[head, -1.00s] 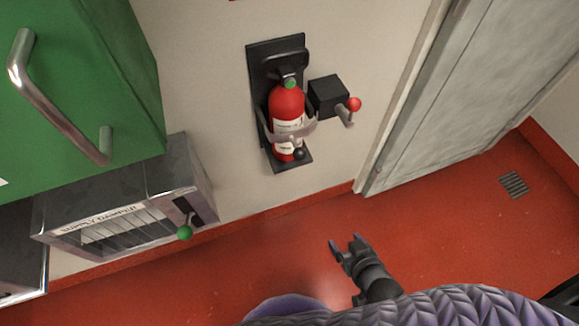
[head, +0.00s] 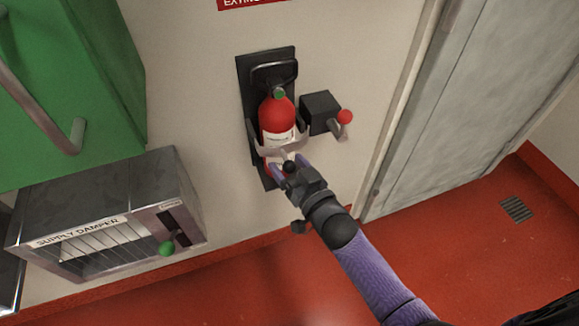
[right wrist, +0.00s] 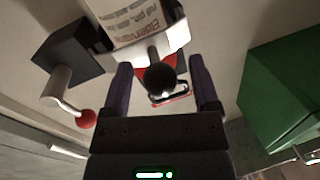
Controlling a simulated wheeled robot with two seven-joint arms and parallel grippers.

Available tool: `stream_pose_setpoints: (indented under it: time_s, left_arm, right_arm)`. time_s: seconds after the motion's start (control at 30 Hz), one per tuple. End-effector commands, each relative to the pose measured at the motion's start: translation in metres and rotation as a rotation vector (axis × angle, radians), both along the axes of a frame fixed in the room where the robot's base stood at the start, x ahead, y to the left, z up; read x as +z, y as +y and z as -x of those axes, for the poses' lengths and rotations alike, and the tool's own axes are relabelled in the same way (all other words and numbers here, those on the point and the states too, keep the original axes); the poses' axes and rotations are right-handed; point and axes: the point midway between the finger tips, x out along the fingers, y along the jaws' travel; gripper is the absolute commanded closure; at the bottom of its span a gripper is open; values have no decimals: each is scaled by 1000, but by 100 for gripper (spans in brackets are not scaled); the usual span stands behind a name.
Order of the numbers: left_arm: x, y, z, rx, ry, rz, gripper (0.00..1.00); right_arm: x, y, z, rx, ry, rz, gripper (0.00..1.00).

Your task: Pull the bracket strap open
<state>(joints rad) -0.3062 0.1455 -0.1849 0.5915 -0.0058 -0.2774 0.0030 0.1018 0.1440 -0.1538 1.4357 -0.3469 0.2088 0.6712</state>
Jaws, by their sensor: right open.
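A red fire extinguisher (head: 277,112) with a white label stands upright in a black wall bracket (head: 247,80). A grey bracket strap (head: 301,139) goes around its lower body. A black ball knob (head: 289,166) sits at the front below the strap; the right wrist view shows this knob (right wrist: 160,79) too. My right gripper (head: 286,165) is open at the knob, with one finger on each side. In the right wrist view the knob appears between the open fingers (right wrist: 164,88), with gaps on both sides. The gripper hides the extinguisher's bottom. My left gripper is out of view.
A black box (head: 320,112) with a red-knobbed lever (head: 345,117) is on the wall just right of the bracket. A supply damper box (head: 105,215) with a green knob (head: 167,249) and a green cabinet (head: 90,90) are at the left. A grey door (head: 465,100) is at the right.

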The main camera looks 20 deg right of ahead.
Motion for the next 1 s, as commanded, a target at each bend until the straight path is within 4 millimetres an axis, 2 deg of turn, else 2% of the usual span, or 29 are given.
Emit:
stream_pose_setpoints:
  time_s: [0.1,0.47,1.0]
  left_arm:
    - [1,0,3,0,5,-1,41]
    - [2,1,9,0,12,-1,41]
    - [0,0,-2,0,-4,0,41]
  right_arm:
    - [0,0,0,0,0,0,22]
    - [0,0,1,0,1,0,98]
    - [-1,0,1,-1,2,0,100]
